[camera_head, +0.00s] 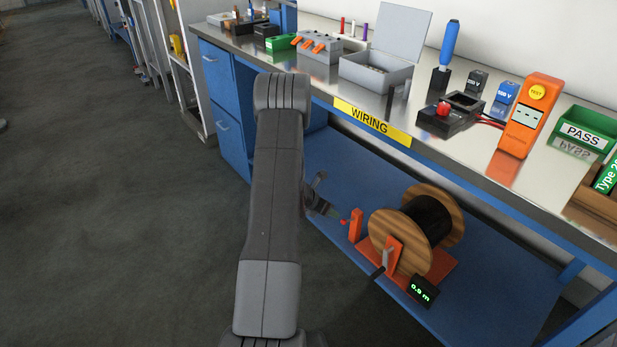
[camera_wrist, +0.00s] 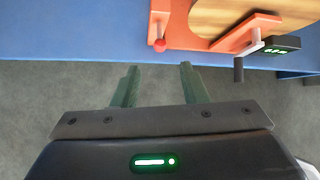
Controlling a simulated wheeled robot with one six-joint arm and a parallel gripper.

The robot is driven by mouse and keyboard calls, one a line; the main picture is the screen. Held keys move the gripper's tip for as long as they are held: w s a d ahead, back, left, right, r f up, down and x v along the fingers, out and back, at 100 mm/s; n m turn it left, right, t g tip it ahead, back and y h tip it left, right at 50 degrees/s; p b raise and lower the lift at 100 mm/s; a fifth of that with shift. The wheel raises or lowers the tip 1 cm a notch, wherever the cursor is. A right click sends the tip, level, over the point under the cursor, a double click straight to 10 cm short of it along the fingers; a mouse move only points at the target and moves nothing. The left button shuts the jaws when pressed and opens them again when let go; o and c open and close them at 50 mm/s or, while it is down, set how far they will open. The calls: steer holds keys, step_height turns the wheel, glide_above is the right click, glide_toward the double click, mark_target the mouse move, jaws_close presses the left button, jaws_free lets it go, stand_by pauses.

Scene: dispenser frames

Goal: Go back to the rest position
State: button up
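My gripper (camera_wrist: 158,84) is open in the wrist view. Its two green fingers stand apart with only grey floor between them. In the head view my gripper (camera_head: 322,205) shows partly behind my arm, low in front of the blue lower shelf (camera_head: 350,165). It is beside, and apart from, the wooden cable spool (camera_head: 412,228) on its orange stand (camera_head: 357,226). A small red knob (camera_wrist: 159,45) is on the stand's post, beyond the fingertips. The crank handle (camera_wrist: 239,68) hangs at the right in the wrist view.
The workbench (camera_head: 420,120) above carries a grey box (camera_head: 376,72), an orange tester (camera_head: 522,125) and a green PASS bin (camera_head: 583,132). Its front edge carries the WIRING label (camera_head: 372,121). A small display (camera_head: 422,290) is at the spool. Open floor (camera_head: 110,200) lies to the left.

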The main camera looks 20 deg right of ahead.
mark_target(343, 220)
steer(key=b+x, duration=0.2)
steer(key=x, duration=1.1)
steer(key=shift+d+f, duration=0.15)
steer(key=shift+f, duration=0.15)
steer(key=shift+b, duration=0.35)
